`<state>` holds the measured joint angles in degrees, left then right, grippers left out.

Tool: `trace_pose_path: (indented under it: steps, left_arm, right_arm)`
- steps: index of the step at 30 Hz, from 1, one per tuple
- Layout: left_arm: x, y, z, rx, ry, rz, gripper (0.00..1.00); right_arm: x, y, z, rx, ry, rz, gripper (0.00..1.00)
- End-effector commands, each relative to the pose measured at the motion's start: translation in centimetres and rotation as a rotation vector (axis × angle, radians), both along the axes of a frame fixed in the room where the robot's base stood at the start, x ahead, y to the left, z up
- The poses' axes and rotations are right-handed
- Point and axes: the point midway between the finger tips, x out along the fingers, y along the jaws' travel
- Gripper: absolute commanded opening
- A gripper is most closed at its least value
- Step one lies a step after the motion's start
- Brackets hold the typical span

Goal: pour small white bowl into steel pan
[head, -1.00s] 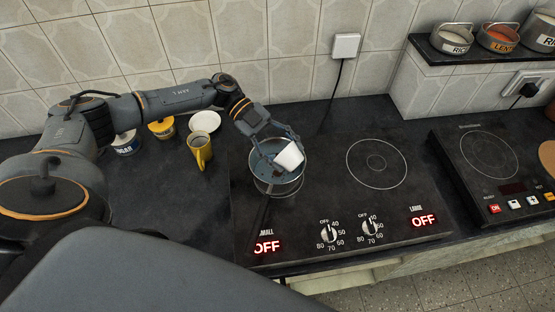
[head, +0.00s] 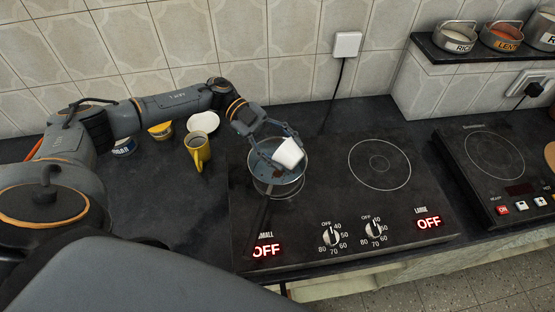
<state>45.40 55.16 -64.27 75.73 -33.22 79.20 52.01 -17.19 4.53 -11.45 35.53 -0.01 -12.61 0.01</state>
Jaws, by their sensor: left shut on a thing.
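The small white bowl (head: 289,153) is tilted over the steel pan in the head view. My left gripper (head: 279,152) is shut on the bowl and holds it above the pan's opening. The steel pan (head: 283,189) stands on the left, small ring of the black cooktop, with its dark handle (head: 257,220) toward the front. A small brown patch shows inside the pan; I cannot tell what it is. The bowl's inside is hidden from this angle. My right gripper is not in view.
A yellow mug (head: 199,152), a white saucer (head: 203,122) and labelled jars stand left of the cooktop (head: 400,215), whose displays read OFF. A second cooktop (head: 490,165) is at right. A shelf (head: 470,53) with labelled tins is above.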

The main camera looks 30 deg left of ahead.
Motion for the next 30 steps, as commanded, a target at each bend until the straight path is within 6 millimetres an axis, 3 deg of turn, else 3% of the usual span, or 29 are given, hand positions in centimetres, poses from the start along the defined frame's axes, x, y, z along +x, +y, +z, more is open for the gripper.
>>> trace_pose_path:
  steps: [30]
  left_arm:
    - [0.1,0.5,0.1,-0.171,0.034,0.0,0.23]
  right_arm:
    - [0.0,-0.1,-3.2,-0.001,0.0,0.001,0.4]
